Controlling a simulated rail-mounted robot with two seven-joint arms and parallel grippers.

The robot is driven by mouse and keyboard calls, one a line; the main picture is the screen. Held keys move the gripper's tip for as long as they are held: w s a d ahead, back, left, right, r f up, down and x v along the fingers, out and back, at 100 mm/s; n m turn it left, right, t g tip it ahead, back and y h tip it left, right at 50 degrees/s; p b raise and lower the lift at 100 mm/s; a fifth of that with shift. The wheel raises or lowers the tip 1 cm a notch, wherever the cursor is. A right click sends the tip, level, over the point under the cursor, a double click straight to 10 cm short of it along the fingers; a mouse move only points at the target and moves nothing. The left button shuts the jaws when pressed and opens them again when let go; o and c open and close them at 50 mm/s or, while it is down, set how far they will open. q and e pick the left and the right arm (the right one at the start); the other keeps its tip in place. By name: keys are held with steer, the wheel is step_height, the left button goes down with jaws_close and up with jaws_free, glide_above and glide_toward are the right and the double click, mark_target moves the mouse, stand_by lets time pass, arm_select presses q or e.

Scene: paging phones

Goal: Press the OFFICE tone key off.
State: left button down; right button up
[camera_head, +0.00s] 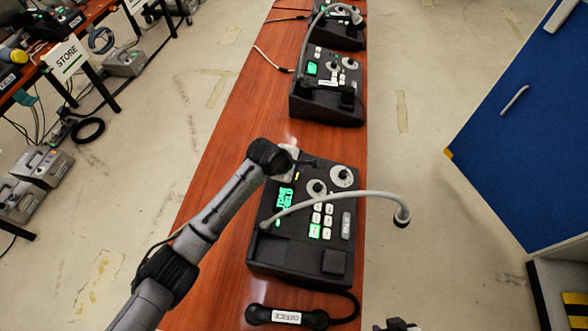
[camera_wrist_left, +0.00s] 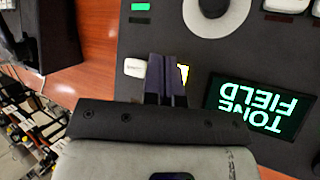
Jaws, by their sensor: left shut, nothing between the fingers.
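The OFFICE paging phone (camera_head: 278,258) is the nearest black console on the wooden table; its handset (camera_head: 288,317) carries the OFFICE label. Its green screen (camera_head: 285,199) reads TONE FIELD, upside down in the left wrist view (camera_wrist_left: 256,106). My left gripper (camera_head: 292,158) is at the console's far left corner. In the left wrist view its dark fingers (camera_wrist_left: 167,72) are shut and empty, between a small white key (camera_wrist_left: 134,68) and a yellow lit mark (camera_wrist_left: 183,73). The key's lettering is unreadable, and contact cannot be told. My right gripper (camera_head: 398,326) barely shows at the bottom edge.
A curved grey gooseneck microphone (camera_head: 345,194) arches over the OFFICE console. More consoles (camera_head: 328,88) stand farther along the table (camera_head: 225,140). A STORE sign (camera_head: 65,58) hangs on the bench at left. A blue cabinet (camera_head: 535,130) stands at right.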

mark_target(302, 177)
arm_select(q)
steer(key=shift+f+p, duration=0.2)
steer(key=shift+p, duration=0.1)
steer(key=shift+f, duration=0.2)
stand_by(0.4)
steer(key=shift+r+p, duration=0.5)
steer(key=shift+p, duration=0.55)
step_height(302, 177, up, 6)
steer(key=d+p, duration=0.1)
steer(key=p, duration=0.7)
steer(key=shift+d, duration=0.3)
